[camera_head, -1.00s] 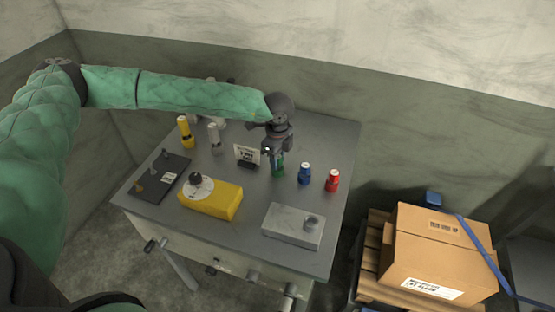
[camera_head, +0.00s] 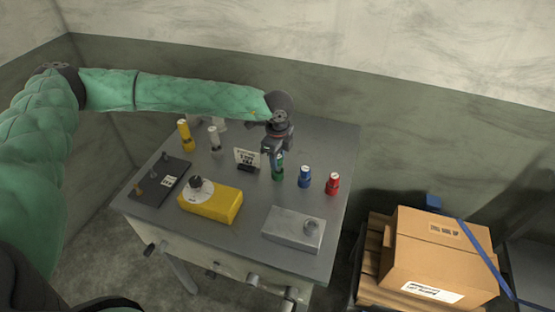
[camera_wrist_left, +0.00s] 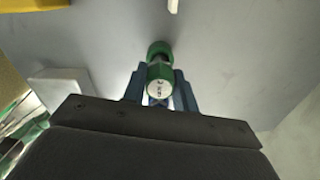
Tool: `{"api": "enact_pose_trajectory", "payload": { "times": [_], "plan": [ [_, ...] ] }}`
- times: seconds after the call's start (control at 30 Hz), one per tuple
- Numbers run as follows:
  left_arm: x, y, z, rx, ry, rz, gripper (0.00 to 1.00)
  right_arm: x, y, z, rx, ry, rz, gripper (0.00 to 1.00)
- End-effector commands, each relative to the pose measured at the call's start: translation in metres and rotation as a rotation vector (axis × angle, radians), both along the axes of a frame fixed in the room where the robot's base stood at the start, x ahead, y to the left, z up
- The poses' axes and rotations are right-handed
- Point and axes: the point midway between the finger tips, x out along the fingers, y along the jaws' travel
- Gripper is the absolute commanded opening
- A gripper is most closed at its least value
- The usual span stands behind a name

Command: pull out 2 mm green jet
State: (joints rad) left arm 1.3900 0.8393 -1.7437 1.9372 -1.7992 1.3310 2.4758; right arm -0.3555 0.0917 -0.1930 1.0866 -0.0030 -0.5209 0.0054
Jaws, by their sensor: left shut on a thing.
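The green jet (camera_head: 278,170) stands on the grey table among other coloured jets. My left gripper (camera_head: 278,153) reaches down over it from behind and is shut on its upper part. In the left wrist view, the green jet's pale marked top (camera_wrist_left: 159,89) sits between the dark blue fingers of my left gripper (camera_wrist_left: 160,92). Its green lower part shows beyond the fingers. The marking on the top is too small to read surely. I cannot tell whether the jet's base touches the table. My right gripper is not in view.
A blue jet (camera_head: 304,177) and a red jet (camera_head: 332,184) stand close to the right. A small sign (camera_head: 246,157) is close on the left. Yellow (camera_head: 185,135) and white (camera_head: 214,138) jets stand further left.

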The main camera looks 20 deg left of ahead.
Motion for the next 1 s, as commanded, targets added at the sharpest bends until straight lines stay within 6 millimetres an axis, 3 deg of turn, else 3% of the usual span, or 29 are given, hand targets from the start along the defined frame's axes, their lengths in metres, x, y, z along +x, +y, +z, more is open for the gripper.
{"api": "enact_pose_trajectory", "payload": {
  "times": [1.0],
  "plan": [
    [0.000, 0.000, 0.032, -0.001, -0.001, 0.000, 0.05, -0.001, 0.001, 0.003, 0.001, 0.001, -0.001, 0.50]
  ]
}}
